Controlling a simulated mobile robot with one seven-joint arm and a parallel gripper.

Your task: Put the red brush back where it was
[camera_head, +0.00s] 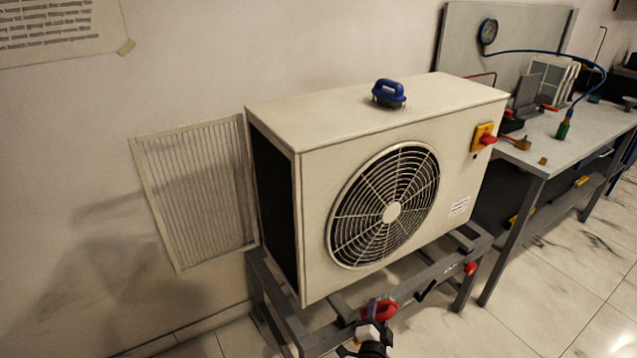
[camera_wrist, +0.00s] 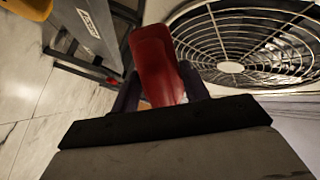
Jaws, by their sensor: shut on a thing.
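The red brush (camera_head: 381,308) is in my gripper (camera_head: 372,332), low in front of the outdoor fan unit (camera_head: 312,220) and near its stand. In the wrist view the red brush (camera_wrist: 155,62) stands up between the two dark fingers of my gripper (camera_wrist: 160,92), which is shut on it. Its bristles cannot be made out. A blue brush (camera_head: 389,93) with a loop handle rests on top of the unit.
The fan grille (camera_wrist: 230,67) is close on the right in the wrist view. A grey stand (camera_head: 425,278) carries the unit, with a small red part (camera_head: 470,268) at its right. A red-and-yellow switch (camera_head: 485,138) juts from the unit's front. A cluttered workbench (camera_head: 590,135) stands right.

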